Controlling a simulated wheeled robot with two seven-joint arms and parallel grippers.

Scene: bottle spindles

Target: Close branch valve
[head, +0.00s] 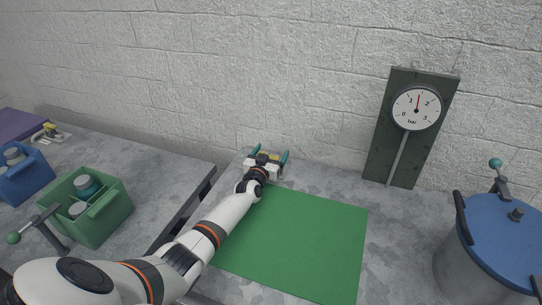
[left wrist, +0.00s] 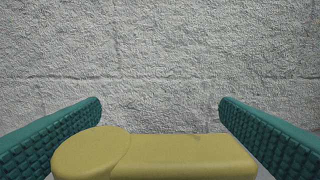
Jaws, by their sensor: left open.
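A yellow valve handle (head: 268,156) is at the back of the grey table near the wall, between the fingers of my left gripper (head: 271,151). In the left wrist view the yellow handle (left wrist: 175,153) lies crosswise with a rounded left end. The teal fingers of my left gripper (left wrist: 160,115) stand wide apart at either side of it; I cannot tell whether they touch it. The valve body and pipe are hidden by my gripper. A second yellow-handled fitting (head: 48,130) lies on the left table. My right gripper is not in view.
A green mat (head: 300,240) lies clear in front of my left gripper. A gauge (head: 416,108) on a dark board stands right of it. A blue-lidded pot (head: 505,235) is far right. A green crate (head: 105,215) and blue crate (head: 30,180) hold bottles at left.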

